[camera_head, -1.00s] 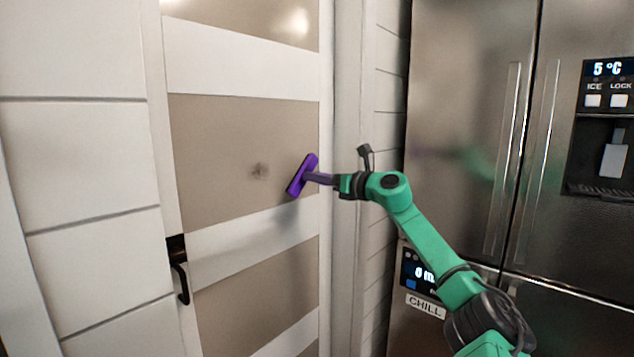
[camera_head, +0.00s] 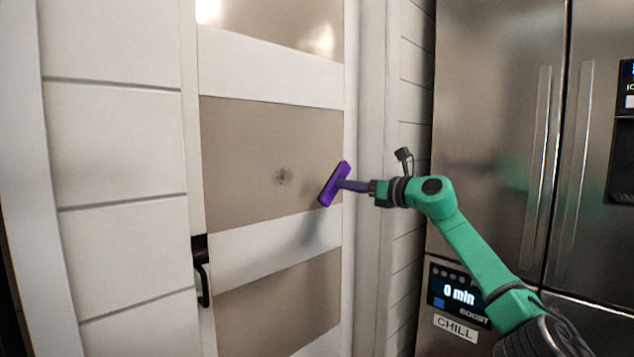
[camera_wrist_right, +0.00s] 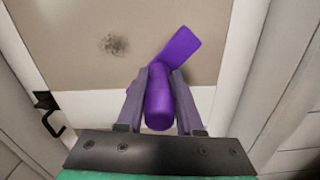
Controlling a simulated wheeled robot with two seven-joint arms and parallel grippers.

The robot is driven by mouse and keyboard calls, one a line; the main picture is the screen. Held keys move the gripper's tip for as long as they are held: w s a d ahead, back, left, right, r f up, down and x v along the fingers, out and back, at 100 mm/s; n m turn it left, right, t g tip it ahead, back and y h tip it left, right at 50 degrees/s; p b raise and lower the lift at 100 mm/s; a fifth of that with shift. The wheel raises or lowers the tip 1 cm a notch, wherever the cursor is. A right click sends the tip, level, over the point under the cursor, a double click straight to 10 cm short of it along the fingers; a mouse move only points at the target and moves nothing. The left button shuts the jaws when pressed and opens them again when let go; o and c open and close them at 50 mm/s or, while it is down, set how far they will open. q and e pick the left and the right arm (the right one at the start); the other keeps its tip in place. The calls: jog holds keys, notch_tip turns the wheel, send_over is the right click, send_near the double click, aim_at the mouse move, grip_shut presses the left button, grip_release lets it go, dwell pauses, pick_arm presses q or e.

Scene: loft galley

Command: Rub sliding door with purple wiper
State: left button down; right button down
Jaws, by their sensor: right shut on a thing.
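The sliding door (camera_head: 265,65) has beige panels and white bands. A dark smudge (camera_head: 283,177) marks its middle beige panel; it also shows in the right wrist view (camera_wrist_right: 115,44). My right gripper (camera_head: 374,189) is shut on the handle of the purple wiper (camera_head: 334,184). In the right wrist view the wiper (camera_wrist_right: 181,46) sits between the fingers of the gripper (camera_wrist_right: 160,88), its head tilted and up and right of the grip. The wiper head is right of the smudge; I cannot tell whether it touches the door. My left gripper is not in view.
A black door handle (camera_head: 203,272) is at the door's lower left. A steel fridge (camera_head: 495,120) stands to the right, with a display panel (camera_head: 458,292) low beside my right arm. White plank walls (camera_head: 115,140) flank the door.

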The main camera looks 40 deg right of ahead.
jog(key=a+r+p, duration=0.2)
jog(key=a+p, duration=0.8)
jog(key=a, duration=0.4)
jog(key=w+p, duration=0.4)
jog(key=w, duration=0.2)
jog(key=shift+w+d+f, duration=0.25)
jog(key=shift+w+d, duration=0.05)
jog(key=shift+w+r+p, duration=0.1)
jog(key=shift+w+p, duration=0.7)
jog(key=shift+w, duration=0.15)
